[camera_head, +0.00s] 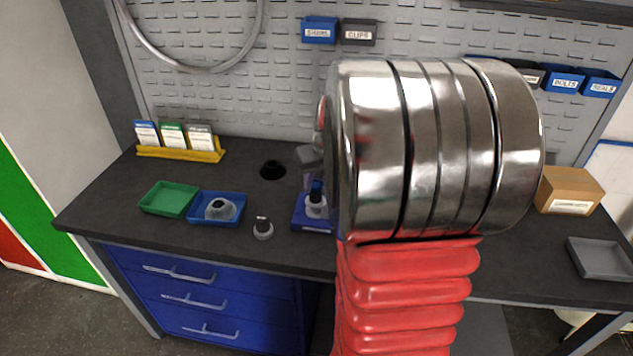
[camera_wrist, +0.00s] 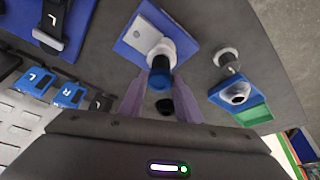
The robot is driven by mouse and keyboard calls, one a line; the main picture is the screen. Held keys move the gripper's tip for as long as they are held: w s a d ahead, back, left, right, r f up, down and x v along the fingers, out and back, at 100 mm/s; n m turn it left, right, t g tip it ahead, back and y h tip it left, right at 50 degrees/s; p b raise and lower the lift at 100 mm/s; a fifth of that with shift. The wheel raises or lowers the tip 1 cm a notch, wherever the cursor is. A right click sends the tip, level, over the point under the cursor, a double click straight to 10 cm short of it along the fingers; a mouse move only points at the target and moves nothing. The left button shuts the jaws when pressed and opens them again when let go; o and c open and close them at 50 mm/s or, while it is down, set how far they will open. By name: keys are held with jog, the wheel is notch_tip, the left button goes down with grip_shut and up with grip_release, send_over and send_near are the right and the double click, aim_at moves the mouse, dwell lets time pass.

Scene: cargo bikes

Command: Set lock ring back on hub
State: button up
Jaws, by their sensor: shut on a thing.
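My gripper (camera_wrist: 160,82) is shut on a short blue cylindrical piece (camera_wrist: 161,76) with a dark end. The piece stands in line with the pale grey hub collar (camera_wrist: 160,50), which sits on a blue base plate (camera_wrist: 136,40). I cannot tell whether the blue piece is the lock ring, or whether it touches the collar. In the head view the hub collar (camera_head: 316,208) and blue base (camera_head: 303,221) show just left of my large steel wrist, which hides part of them. My purplish finger (camera_head: 307,180) points down at them.
A black round piece (camera_head: 272,170) lies behind. A cardboard box (camera_head: 570,190) and grey tray (camera_head: 600,258) stand right.

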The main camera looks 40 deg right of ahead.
jog(key=shift+f, duration=0.35)
dwell(0.6)
jog(key=o, duration=1.1)
jog(key=v, duration=1.3)
jog(key=shift+r, duration=0.35)
jog(key=shift+s, duration=0.15)
